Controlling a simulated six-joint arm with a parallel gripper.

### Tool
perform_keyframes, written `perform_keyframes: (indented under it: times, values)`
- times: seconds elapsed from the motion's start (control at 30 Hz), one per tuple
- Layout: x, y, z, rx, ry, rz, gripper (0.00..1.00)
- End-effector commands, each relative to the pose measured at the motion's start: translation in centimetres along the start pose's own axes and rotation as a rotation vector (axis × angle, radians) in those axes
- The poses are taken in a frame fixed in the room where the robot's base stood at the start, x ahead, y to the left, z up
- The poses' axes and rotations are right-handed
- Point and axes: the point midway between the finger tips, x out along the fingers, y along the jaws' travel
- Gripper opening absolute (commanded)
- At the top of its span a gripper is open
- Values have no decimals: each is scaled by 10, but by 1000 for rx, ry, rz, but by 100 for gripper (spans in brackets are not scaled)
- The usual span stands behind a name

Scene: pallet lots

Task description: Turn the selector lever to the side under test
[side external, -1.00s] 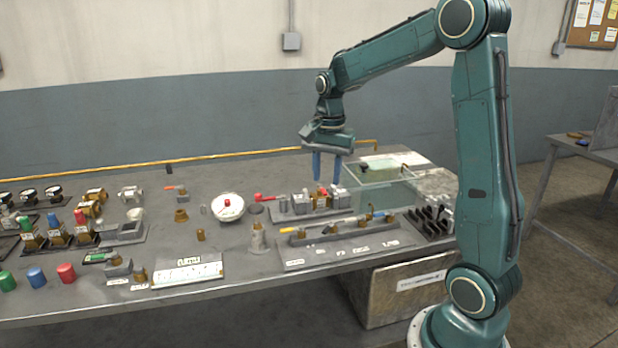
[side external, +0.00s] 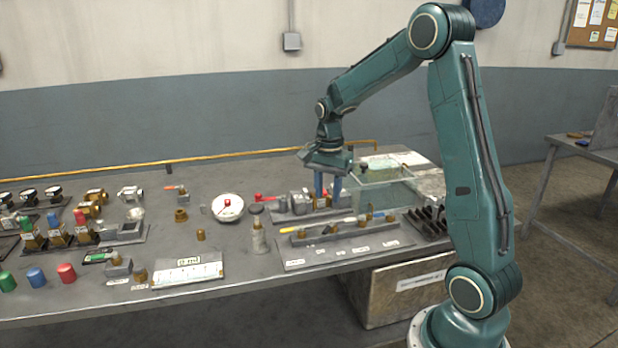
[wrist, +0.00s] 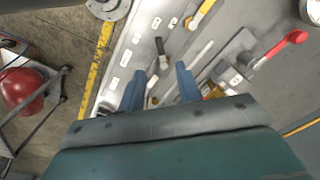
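My gripper (side external: 328,188) is low over the right end of a grey valve fixture (side external: 290,213), beside a glass tank. In the wrist view its blue fingers (wrist: 162,84) are apart, with nothing seen held between them. A red-handled lever (side external: 264,198) projects from the fixture's left end; it also shows at the upper right of the wrist view (wrist: 280,46), clear of the fingers. I cannot tell for sure whether this is the selector lever. Brass parts (wrist: 214,92) of the fixture lie close to the right finger. Whether a fingertip touches them is hidden.
A glass tank (side external: 385,197) stands close right of my gripper. In front lies a labelled plate (side external: 300,261) with a rack of tools, including a yellow-handled one (side external: 288,229). A white bowl (side external: 228,213) and a bottle (side external: 259,240) stand to the left.

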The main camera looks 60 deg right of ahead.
Motion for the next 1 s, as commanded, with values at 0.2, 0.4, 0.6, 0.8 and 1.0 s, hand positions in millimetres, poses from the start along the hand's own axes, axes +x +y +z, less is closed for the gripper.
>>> perform_keyframes:
  times: [0.2,0.4,0.6,0.8,1.0]
  values:
    - [35,1,0,0,-2,3,34]
    - [65,1,0,0,-2,3,34]
    - [86,0,0,0,-1,1,34]
    - [94,0,0,0,0,0,34]
    - [95,0,0,0,0,-1,34]
